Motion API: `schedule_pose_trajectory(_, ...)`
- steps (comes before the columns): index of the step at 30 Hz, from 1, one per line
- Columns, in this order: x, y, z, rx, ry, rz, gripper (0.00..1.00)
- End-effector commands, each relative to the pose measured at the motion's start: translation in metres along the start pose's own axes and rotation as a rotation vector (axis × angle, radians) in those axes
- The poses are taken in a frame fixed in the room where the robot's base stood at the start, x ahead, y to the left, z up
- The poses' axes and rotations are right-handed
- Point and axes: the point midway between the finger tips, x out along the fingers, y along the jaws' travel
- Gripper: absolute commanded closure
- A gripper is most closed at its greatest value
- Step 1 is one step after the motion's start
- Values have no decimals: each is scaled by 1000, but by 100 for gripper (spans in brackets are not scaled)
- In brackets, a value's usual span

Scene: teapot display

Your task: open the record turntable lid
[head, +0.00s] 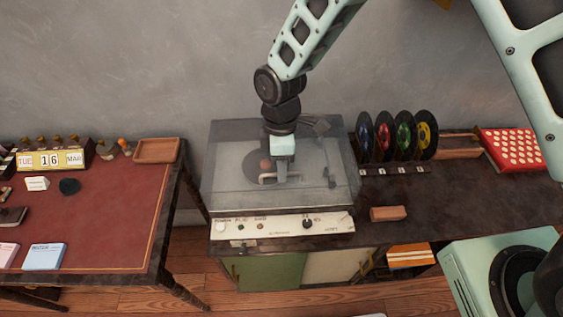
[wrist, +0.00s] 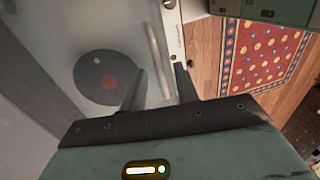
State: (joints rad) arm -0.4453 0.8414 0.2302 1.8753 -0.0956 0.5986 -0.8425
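The record turntable (head: 282,226) stands on the dark cabinet, with a white control panel along its front. Its clear smoky lid (head: 226,180) is down over the deck. In the wrist view the lid (wrist: 45,50) covers a dark record (wrist: 98,76) with a red centre. My gripper (head: 281,179) hangs over the lid in the head view. In the wrist view the fingers of my gripper (wrist: 160,72) are apart, one over the lid and one near the turntable's front edge. The lid's front edge shows between them; I cannot tell whether they touch it.
Colourful records (head: 402,137) stand in a rack right of the turntable. A brown block (head: 388,213) lies on the cabinet top (head: 455,195). A red desk (head: 95,222) with a calendar (head: 50,160) is at left. A patterned rug (wrist: 262,55) lies on the floor.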

Motion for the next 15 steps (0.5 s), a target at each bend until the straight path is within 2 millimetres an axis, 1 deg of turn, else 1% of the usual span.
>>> schedule_pose_trajectory(6, 0, 0, 0, 0, 0, 0, 69)
schedule_pose_trajectory(8, 0, 0, 0, 0, 0, 0, 86)
schedule_pose_trajectory(9, 0, 0, 0, 0, 0, 0, 97)
schedule_pose_trajectory(10, 0, 0, 0, 0, 0, 0, 100)
schedule_pose_trajectory(15, 0, 0, 0, 0, 0, -1, 100)
